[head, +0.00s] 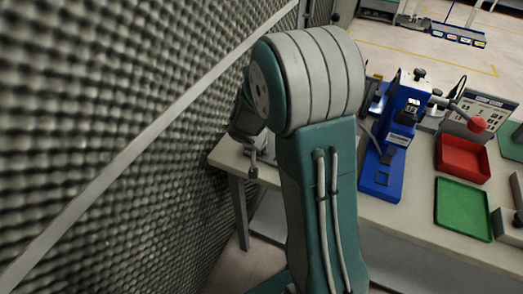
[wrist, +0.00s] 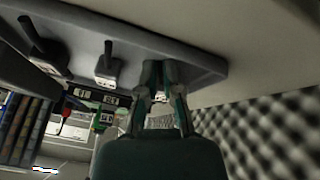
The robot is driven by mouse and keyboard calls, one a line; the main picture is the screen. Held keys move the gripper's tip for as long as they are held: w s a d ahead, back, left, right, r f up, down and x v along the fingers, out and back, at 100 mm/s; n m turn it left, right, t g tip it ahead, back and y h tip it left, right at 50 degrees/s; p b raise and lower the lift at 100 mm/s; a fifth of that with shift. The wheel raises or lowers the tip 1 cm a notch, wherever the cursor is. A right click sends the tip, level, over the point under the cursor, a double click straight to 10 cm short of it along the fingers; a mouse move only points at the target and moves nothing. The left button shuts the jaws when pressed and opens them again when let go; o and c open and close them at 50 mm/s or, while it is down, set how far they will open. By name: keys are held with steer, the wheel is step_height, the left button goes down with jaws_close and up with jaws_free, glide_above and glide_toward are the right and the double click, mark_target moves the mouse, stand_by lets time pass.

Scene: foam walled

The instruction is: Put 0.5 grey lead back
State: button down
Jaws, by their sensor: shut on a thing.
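In the wrist view my gripper (wrist: 160,72) reaches up to a grey rack (wrist: 205,68), near its right end. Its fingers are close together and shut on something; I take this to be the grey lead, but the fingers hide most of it. Two dark upright pieces, one at far left (wrist: 38,40) and one nearer the gripper (wrist: 107,62), stand on the rack with small white labels below them. I cannot read the labels. Whether the held thing touches the rack I cannot tell.
Grey foam wall (head: 120,120) stands close on the left. The table (head: 420,232) carries a blue press (head: 385,165), a red tray (head: 463,159), a green tray (head: 462,208) and a red ball knob (head: 477,125). Foam also shows at the right in the wrist view (wrist: 265,130).

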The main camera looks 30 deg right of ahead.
steer(key=c, duration=0.8)
jaws_free()
steer(key=shift+s+f, duration=0.3)
steer(key=shift+f, duration=0.3)
steer(key=shift+w+f, duration=0.1)
steer(key=shift+d, duration=0.1)
steer(key=shift+w+r, duration=0.1)
steer(key=shift+r, duration=0.3)
steer(key=w+v, duration=0.1)
steer(key=v, duration=1.1)
steer(key=s+a+r+n+t+y, duration=0.1)
steer(key=s+a+r+n+y, duration=0.1)
steer(key=s+r, duration=0.3)
steer(key=s+a+r+n+t+y, duration=0.1)
steer(key=s+a+r, duration=0.4)
steer(key=s, duration=0.9)
steer(key=r+n+y, duration=0.1)
steer(key=n, duration=0.1)
steer(key=shift+r+n+t, duration=0.3)
steer(key=shift+s+a, duration=0.1)
steer(key=shift+s, duration=0.05)
